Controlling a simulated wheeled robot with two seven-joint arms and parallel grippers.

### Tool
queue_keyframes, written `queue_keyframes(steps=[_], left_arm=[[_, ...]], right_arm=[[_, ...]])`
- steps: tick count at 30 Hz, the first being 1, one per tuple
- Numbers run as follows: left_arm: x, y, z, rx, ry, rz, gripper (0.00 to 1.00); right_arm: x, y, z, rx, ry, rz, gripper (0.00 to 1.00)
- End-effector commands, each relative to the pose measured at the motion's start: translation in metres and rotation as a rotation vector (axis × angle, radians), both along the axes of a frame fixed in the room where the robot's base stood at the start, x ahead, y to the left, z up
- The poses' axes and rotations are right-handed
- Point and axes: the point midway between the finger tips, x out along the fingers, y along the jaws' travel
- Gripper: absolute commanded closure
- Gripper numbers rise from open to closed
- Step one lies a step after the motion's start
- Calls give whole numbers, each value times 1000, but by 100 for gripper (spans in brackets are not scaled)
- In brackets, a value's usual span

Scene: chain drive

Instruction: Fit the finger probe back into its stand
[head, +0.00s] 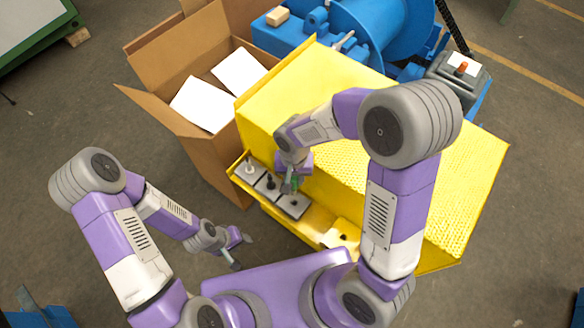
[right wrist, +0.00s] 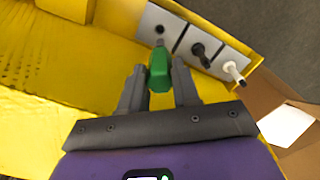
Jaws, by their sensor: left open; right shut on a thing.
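The finger probe has a green handle (right wrist: 160,72) and a short grey tip. My right gripper (head: 291,186) is shut on the handle, which sits between both fingers (right wrist: 160,88) in the right wrist view. The stand is a row of grey plates on a yellow ledge. Its nearest plate (head: 293,205) has an empty dark hole (right wrist: 159,29). The probe tip points toward this plate, close to the hole; whether it touches is unclear. A black-handled tool (head: 270,183) and a white-handled tool (head: 250,168) stand in the other plates. My left gripper (head: 236,254) is open and empty, left of the ledge.
A large yellow guard (head: 460,185) rises right behind the stand. A cardboard box (head: 205,145) with white sheets stands to the left. A pale block with a dark spot (head: 340,238) sits farther along the ledge. The floor around my left gripper is clear.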

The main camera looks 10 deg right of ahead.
Motion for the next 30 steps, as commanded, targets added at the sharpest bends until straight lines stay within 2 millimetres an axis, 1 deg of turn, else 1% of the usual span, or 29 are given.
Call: queue_keyframes(steps=[8,11,17,27,30], left_arm=[[0,0,-1,0,0,0,57],[0,0,-5,0,0,0,57],[0,0,-17,0,-1,0,57],[0,0,-45,0,-1,0,57],[0,0,-50,0,0,0,57]], right_arm=[[0,0,0,-2,0,7,100],[0,0,-4,-2,1,6,100],[0,0,-18,-2,1,6,100],[0,0,-51,-1,0,7,100],[0,0,-56,-2,1,7,100]])
